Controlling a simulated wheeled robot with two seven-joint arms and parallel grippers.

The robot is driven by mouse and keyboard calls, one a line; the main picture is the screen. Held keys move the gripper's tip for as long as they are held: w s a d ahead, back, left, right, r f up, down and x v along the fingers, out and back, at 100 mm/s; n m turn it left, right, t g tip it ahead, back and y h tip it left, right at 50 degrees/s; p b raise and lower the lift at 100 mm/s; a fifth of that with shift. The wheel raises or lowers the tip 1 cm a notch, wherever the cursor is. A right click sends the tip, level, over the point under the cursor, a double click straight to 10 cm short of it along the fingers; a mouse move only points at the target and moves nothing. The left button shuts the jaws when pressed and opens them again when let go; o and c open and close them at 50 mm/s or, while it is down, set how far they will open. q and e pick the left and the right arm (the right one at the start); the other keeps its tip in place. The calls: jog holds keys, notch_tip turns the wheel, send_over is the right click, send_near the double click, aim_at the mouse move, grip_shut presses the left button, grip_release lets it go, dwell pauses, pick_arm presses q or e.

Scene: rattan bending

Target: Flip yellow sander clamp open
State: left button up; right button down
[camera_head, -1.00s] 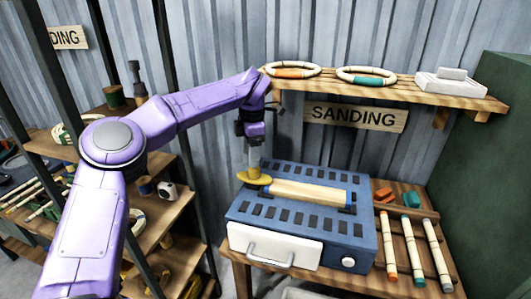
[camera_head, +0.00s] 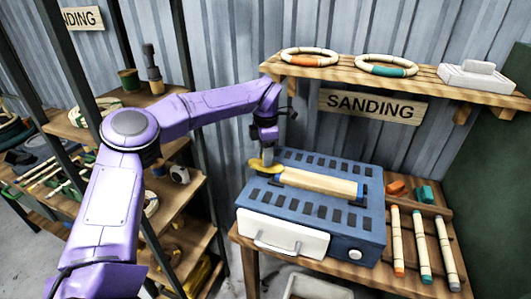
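The blue sander (camera_head: 310,212) stands on a wooden bench, with rows of dark slots on its top. The yellow clamp (camera_head: 264,167) is at the left end of a pale cylindrical piece (camera_head: 318,183) lying along the sander's top. My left gripper (camera_head: 267,155) comes down from above onto the yellow clamp; its tips meet or overlap it in the picture. I cannot tell whether the fingers are open, or whether they grip the clamp. My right gripper is not in view.
A wooden shelf (camera_head: 420,92) with rattan rings (camera_head: 310,57) hangs above, over a SANDING sign (camera_head: 372,106). Wooden shelving stands at left. A white bin (camera_head: 318,286) is below.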

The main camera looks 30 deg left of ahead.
pick_arm(q)
jog(key=c, duration=0.5)
jog(key=shift+f, duration=0.1)
jog(key=shift+n, duration=0.3)
jog(key=n+b, duration=0.1)
jog(key=n, duration=0.1)
jog(key=shift+f+n+b, duration=0.1)
jog(key=shift+n+b, duration=0.3)
jog(key=n+b, duration=0.2)
jog(key=n, duration=0.2)
jog(key=shift+n, duration=0.3)
jog(key=n+b, duration=0.3)
jog(key=n, duration=0.2)
jog(key=shift+b, duration=0.4)
jog(key=shift+n+b, duration=1.3)
jog(key=shift+n, duration=1.1)
